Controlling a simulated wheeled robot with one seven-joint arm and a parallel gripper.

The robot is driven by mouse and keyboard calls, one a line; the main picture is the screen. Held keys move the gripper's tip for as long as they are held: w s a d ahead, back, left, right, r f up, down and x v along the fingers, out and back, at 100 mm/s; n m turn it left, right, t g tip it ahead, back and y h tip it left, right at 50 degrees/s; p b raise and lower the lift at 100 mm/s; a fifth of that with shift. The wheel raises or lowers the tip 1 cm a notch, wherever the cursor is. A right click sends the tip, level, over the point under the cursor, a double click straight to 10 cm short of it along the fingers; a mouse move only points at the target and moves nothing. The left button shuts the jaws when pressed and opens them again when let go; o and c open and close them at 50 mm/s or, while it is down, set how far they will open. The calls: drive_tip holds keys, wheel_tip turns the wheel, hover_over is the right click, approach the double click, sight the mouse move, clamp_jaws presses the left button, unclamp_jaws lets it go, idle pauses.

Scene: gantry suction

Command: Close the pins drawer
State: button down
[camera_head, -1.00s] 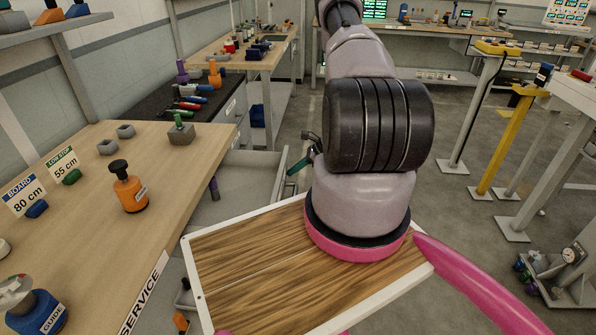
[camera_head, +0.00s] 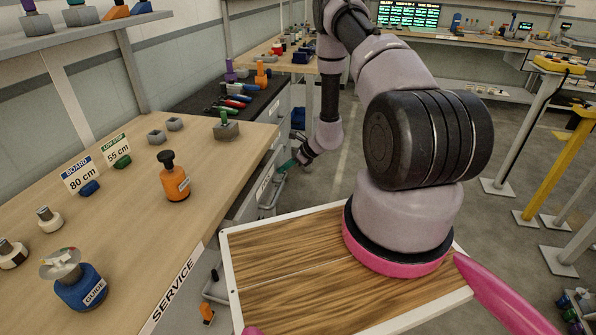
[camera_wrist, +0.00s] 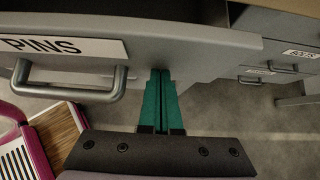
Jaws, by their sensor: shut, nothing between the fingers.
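The pins drawer (camera_wrist: 190,45) fills the top of the wrist view, with a white PINS label and a grey bar handle (camera_wrist: 70,88). Its front stands out from the neighbouring drawer fronts, so it is partly open. In the head view its front (camera_head: 266,184) shows beside the service bench, small and partly hidden. My gripper (camera_wrist: 160,75) has its teal fingers together and empty, just right of the handle, with the tips at the drawer front. I cannot tell whether they touch it. The gripper also shows in the head view (camera_head: 287,166).
The service bench (camera_head: 140,235) runs along the left, with an orange bottle (camera_head: 174,180) and a blue GUIDE piece (camera_head: 80,290) on top. Other drawers, one labelled BOLTS (camera_wrist: 300,53), lie to the right in the wrist view. The floor right of my arm is open up to the yellow stand (camera_head: 560,170).

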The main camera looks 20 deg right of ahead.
drive_tip(key=w+a, duration=0.2)
drive_tip(key=a, duration=0.1)
drive_tip(key=w+a, duration=0.1)
drive_tip(key=a, duration=0.1)
drive_tip(key=shift+w, duration=0.1)
drive_tip(key=shift+w+a, duration=0.1)
drive_tip(key=shift+w+a+r, duration=0.1)
drive_tip(key=shift+a+r, duration=0.05)
drive_tip(key=shift+a, duration=0.05)
drive_tip(key=shift+d, duration=0.1)
